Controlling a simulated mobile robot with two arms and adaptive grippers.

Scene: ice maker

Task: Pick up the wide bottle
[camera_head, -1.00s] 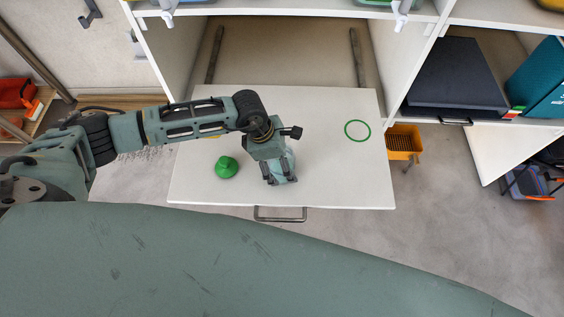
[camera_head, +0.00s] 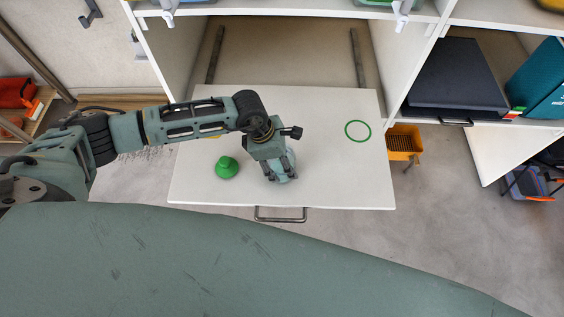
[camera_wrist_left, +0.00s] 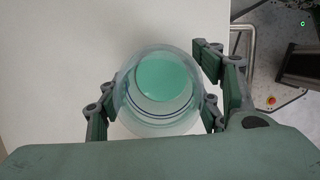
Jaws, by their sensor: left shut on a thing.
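The wide bottle (camera_head: 287,166) is pale, clear blue-green and stands on the white pull-out board (camera_head: 330,180), partly hidden by my gripper. In the left wrist view I look down on the bottle (camera_wrist_left: 160,92), with its round rim and green inside. My left gripper (camera_head: 279,178) points down over it and is shut on it, with fingers on both sides in the wrist view (camera_wrist_left: 158,110). I cannot tell whether the bottle is clear of the board. My right gripper is not in view.
A green object (camera_head: 227,168) with a knob-like top stands on the board just left of the gripper. A green ring (camera_head: 357,130) marks the board at right. A handle (camera_head: 281,218) is on the front edge.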

